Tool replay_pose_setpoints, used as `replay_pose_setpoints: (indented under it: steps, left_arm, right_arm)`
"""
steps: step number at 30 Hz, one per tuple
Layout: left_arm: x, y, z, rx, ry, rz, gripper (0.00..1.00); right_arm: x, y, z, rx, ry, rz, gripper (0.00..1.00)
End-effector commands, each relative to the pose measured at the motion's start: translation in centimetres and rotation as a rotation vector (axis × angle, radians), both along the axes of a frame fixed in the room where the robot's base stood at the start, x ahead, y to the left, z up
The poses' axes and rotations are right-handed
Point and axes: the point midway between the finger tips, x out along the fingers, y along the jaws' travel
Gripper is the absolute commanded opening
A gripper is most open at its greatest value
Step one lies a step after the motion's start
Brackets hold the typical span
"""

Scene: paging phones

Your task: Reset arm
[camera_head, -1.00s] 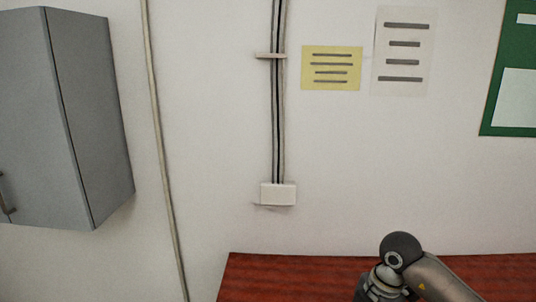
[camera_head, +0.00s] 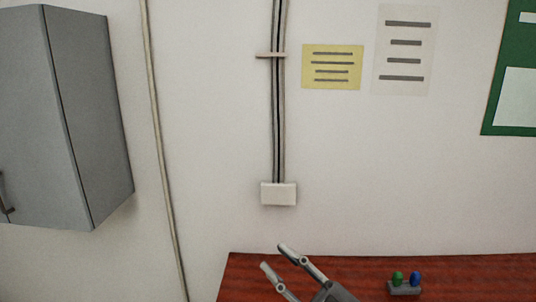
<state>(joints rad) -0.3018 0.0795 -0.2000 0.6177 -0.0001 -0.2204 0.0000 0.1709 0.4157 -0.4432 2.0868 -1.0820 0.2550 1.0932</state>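My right gripper (camera_head: 276,257) shows at the bottom of the head view, in front of the reddish-brown table (camera_head: 478,272). Its two grey fingers are spread apart and point up and to the left, with nothing between them. Its palm is cut off by the bottom edge. My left gripper and arm are not in the picture.
A small grey holder (camera_head: 404,291) with a green and a blue rounded piece stands on the table, right of the gripper. A grey cabinet (camera_head: 75,120) hangs at the left. A white cable box (camera_head: 278,194), notices and a green board (camera_head: 507,118) are on the wall.

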Motion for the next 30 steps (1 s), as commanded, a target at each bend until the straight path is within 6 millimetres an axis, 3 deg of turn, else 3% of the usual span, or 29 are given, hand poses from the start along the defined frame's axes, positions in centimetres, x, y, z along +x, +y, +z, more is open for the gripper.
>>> replay_pose_setpoints:
  steps: [5, 8, 11, 15, 18, 21, 24, 30]
  left_arm:
    - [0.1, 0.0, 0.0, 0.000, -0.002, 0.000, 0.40]
    - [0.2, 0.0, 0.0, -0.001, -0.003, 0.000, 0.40]
    - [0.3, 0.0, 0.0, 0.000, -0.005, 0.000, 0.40]
    - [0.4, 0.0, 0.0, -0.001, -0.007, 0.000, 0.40]
    - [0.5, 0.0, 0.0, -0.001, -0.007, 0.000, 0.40]
    - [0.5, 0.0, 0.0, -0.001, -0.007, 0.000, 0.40]
    - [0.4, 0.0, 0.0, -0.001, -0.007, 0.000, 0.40]
    - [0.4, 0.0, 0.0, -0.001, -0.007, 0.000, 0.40]
  right_arm:
    - [2.6, -7.3, -1.9, 0.199, 0.188, -0.355, 0.28]
    - [3.1, -11.4, -5.4, 0.245, 0.349, -0.549, 0.28]
    - [2.3, -15.0, -10.2, 0.244, 0.545, -0.720, 0.28]
    - [-1.3, -18.4, -18.1, 0.168, 0.863, -0.900, 0.28]
    - [-5.3, -19.5, -23.3, 0.075, 1.095, -0.967, 0.28]
    - [-9.6, -19.7, -27.0, -0.026, 1.291, -0.984, 0.28]
    - [-13.6, -19.4, -29.6, -0.122, 1.455, -0.967, 0.28]
    - [-21.2, -18.3, -32.6, -0.300, 1.719, -0.881, 0.28]
